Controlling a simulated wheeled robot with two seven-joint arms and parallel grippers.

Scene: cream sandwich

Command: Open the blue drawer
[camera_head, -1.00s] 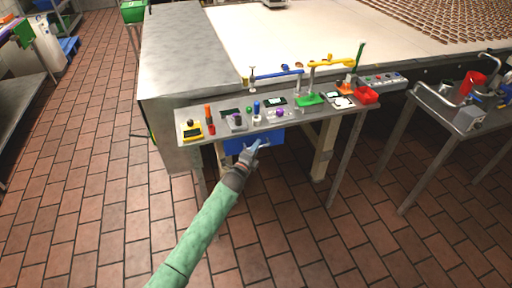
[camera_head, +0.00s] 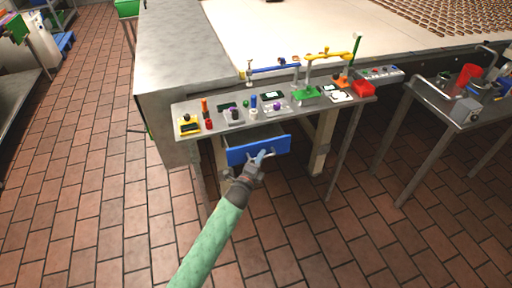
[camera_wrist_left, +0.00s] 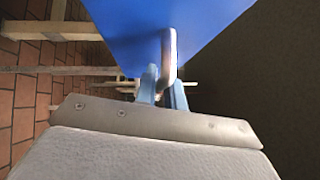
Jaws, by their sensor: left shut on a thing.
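The blue drawer (camera_head: 258,149) hangs under the small metal worktable and is pulled part way out. Its dark interior shows behind the blue front in the head view. My left gripper (camera_head: 262,156) is at the drawer front, shut on the metal drawer handle. In the left wrist view the blue front (camera_wrist_left: 130,30) fills the upper middle, and the handle (camera_wrist_left: 168,55) sits between the fingers of the left gripper (camera_wrist_left: 163,88). My right gripper is not in view.
Table legs (camera_head: 322,145) stand to the right of the drawer. The tiled floor (camera_head: 110,210) in front is clear.

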